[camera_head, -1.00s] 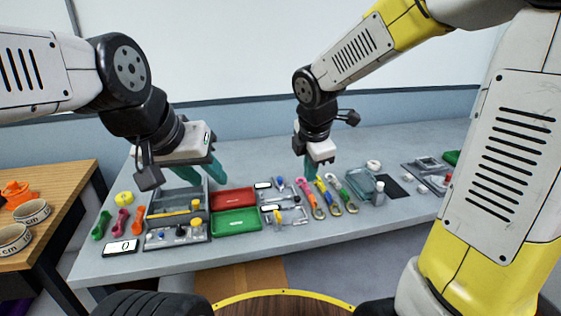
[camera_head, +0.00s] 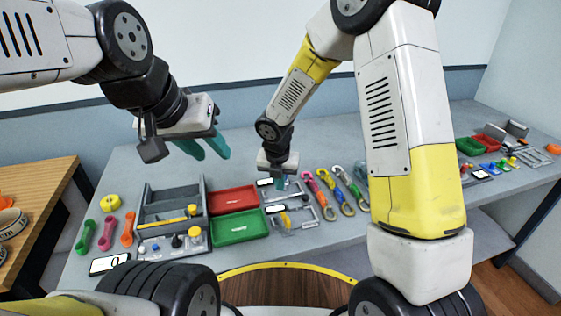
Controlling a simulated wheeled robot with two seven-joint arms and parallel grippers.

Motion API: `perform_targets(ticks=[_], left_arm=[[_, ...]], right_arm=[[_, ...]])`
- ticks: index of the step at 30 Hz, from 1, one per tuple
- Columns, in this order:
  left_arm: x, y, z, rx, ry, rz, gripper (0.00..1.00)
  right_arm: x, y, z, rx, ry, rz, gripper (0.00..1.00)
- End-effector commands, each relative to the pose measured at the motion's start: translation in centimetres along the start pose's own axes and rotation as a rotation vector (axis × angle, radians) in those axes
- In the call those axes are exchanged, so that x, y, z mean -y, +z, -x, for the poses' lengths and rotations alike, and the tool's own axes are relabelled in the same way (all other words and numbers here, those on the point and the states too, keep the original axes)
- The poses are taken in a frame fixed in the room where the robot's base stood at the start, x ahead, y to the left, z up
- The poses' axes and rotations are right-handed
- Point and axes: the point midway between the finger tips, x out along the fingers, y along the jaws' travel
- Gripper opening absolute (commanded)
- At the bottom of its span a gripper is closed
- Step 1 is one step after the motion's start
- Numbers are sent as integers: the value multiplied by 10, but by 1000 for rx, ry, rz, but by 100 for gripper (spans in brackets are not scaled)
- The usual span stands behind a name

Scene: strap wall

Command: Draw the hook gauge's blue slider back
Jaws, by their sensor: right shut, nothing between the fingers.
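The hook gauge (camera_head: 296,214) appears to be the grey fixture right of the coloured trays, with small white displays (camera_head: 275,209) and a yellow part on it. Its blue slider cannot be made out clearly; a little blue shows at the fixture's far end, beside my right gripper. My right gripper (camera_head: 279,186) points down at that far end, its teal fingers shut and empty. Whether the fingertips touch the slider I cannot tell.
A red tray (camera_head: 233,199) and a green tray (camera_head: 238,227) lie left of the gauge. Several coloured hooks (camera_head: 328,196) lie close to its right. A grey bin (camera_head: 172,196) and a knobbed panel (camera_head: 165,248) stand further left. My right arm hides the table's middle right.

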Motion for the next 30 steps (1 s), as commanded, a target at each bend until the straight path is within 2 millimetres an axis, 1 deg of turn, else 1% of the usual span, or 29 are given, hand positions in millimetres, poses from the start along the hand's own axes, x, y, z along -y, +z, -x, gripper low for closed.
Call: perform_targets(ticks=[1, 3, 4, 6, 11, 15, 26, 30], left_arm=[[0, 0, 0, 0, 0, 0, 36], [0, 0, 0, 0, 0, 0, 36], [0, 0, 0, 0, 0, 0, 36], [0, 0, 0, 0, 0, 0, 36], [0, 0, 0, 0, 0, 0, 36], [0, 0, 0, 0, 0, 0, 36], [0, 0, 0, 0, 0, 0, 36], [0, 0, 0, 0, 0, 0, 36]], right_arm=[[0, -1, -12, -3, -3, 2, 0], [0, -1, -25, -2, -3, 1, 0], [0, 8, -23, 2, 1, -5, 0], [0, 20, -22, 3, 1, -5, 0], [0, 35, -22, 1, 1, -3, 0], [0, 40, -22, 0, 0, -3, 0], [0, 42, -22, 0, 0, -3, 0], [-5, 50, -24, 1, 1, -2, 0]])
